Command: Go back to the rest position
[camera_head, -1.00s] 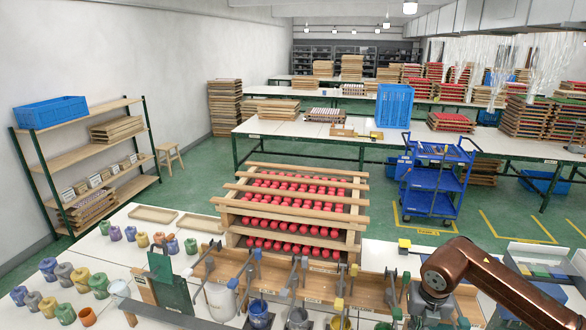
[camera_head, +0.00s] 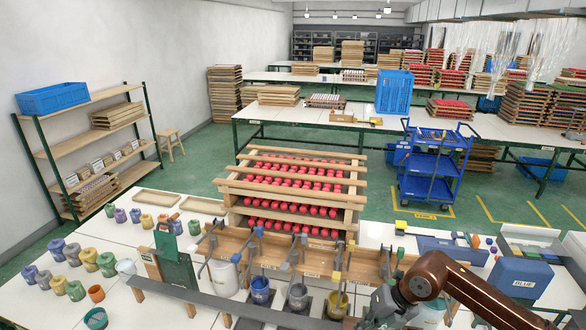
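My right arm, brown-red, comes in at the lower right of the head view. Its dark gripper (camera_head: 376,312) is at the bottom edge, in front of the wooden tool rack (camera_head: 330,262) and right of the yellow paint pot (camera_head: 337,303). The gripper is partly cut off, and its fingertips cannot be made out. My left arm and gripper are not in view. A wooden rack of red pieces (camera_head: 292,195) stands behind the tool rack. White (camera_head: 223,277), blue (camera_head: 260,291) and grey (camera_head: 298,297) pots stand in a row under the tool rack's hanging tools.
Several coloured jars (camera_head: 73,255) stand on the table at the left. A blue box marked BLUE (camera_head: 520,277) is at the right, beside my arm. A blue cart (camera_head: 431,170) and shelves (camera_head: 88,143) stand beyond. The white table left of the tool rack is partly clear.

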